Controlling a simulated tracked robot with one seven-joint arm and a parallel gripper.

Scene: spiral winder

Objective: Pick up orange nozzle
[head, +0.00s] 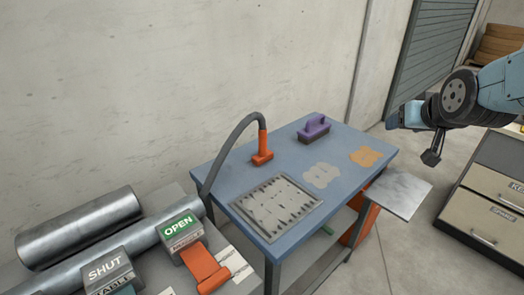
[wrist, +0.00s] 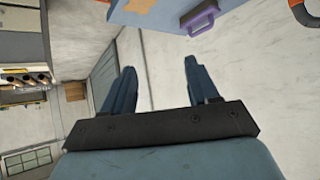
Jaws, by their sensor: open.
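The orange nozzle (head: 262,150) sits at the end of a grey curved hose (head: 232,143) near the back left of the blue table (head: 225,178). Its lower end is at the tabletop. In the wrist view, an orange piece with dark hose (wrist: 305,12) shows at the top right corner, cut off by the edge. My gripper (head: 432,158) hangs at the right of the head view, beyond the table's right end and well apart from the nozzle. In the wrist view its two fingers (wrist: 160,85) are spread apart with nothing between them.
A purple-handled brush (head: 314,129) stands behind the nozzle to the right. A slotted grey panel (head: 276,206) lies at the table's front. A grey plate (head: 398,193) juts out at the right end. Drawers (head: 490,215) stand far right. OPEN (head: 180,226) and SHUT (head: 106,270) labels are at lower left.

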